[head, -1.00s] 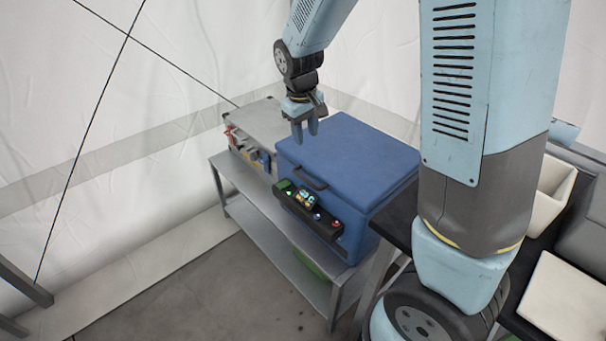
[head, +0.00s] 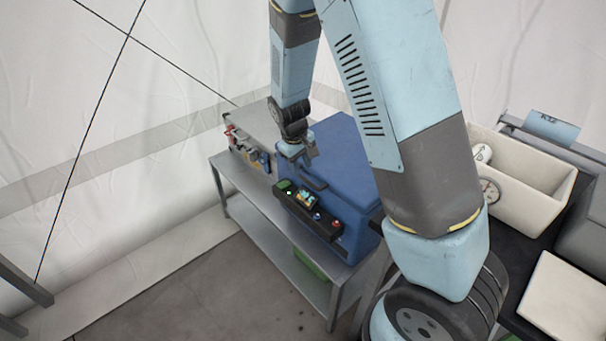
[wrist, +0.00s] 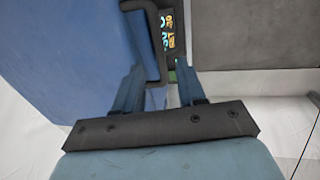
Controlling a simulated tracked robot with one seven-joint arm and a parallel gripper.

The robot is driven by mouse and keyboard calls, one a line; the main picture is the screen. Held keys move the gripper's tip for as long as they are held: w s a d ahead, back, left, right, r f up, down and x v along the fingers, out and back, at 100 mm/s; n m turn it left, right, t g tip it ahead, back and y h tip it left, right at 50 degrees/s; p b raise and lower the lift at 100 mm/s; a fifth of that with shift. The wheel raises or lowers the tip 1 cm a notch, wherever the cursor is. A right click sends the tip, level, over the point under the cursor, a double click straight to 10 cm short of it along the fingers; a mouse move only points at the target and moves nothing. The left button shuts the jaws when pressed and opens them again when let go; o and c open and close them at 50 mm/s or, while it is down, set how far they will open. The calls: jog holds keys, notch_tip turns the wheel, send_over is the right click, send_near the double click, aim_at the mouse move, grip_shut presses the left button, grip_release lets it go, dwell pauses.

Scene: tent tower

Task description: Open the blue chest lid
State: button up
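The blue chest (head: 345,150) stands on the grey metal table with its lid closed. A dark handle (head: 311,181) is at the lid's front edge, above a black control panel (head: 308,212). My gripper (head: 303,163) is low over the front left of the lid, beside the handle. In the wrist view, the fingers (wrist: 158,68) are apart, and the dark handle bar (wrist: 154,40) shows between their tips. The blue lid (wrist: 95,60) fills the left there. I cannot tell whether the fingers touch the handle. My arm hides the chest's right side in the head view.
The grey table (head: 262,215) has a lower shelf with a green item (head: 310,263). A cream bin (head: 525,185) and a pale board (head: 565,300) are at the right. The floor in front is clear.

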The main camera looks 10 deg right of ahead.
aim_at(304, 178)
jog(key=shift+w+d+f, duration=0.15)
jog(key=shift+d+f, duration=0.05)
jog(key=shift+f, duration=0.9)
jog(key=shift+w+d+f, duration=0.1)
jog(key=shift+d+f, duration=0.05)
jog(key=shift+f, duration=0.95)
jog(key=shift+c, duration=0.2)
grip_shut()
